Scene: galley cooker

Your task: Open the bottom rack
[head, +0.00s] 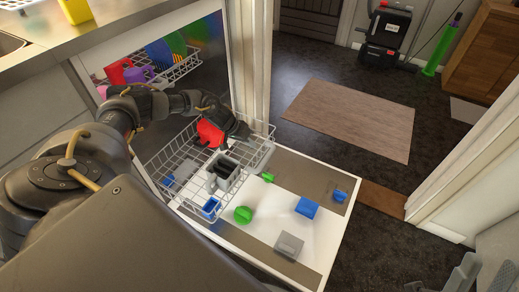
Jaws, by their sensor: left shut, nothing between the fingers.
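The bottom rack (181,150) is a grey wire basket, pulled at least partly out over the lowered door (262,240). It holds a red item (209,133), a grey box (226,172) and a small blue item (210,206). My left gripper (245,134) is shut and empty at the rack's far right part, over or beside its rim; I cannot tell whether it touches. My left arm hides part of the rack and the opening. My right gripper (464,272) is partly in view at the lower right corner, far from the rack; its jaws are unclear.
An upper rack (178,70) with coloured dishes sits inside the machine. Blue, green and grey items, including a green one (243,214), lie on the door. A door frame post (250,60) stands close behind the rack. The floor with a mat (350,118) is open beyond.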

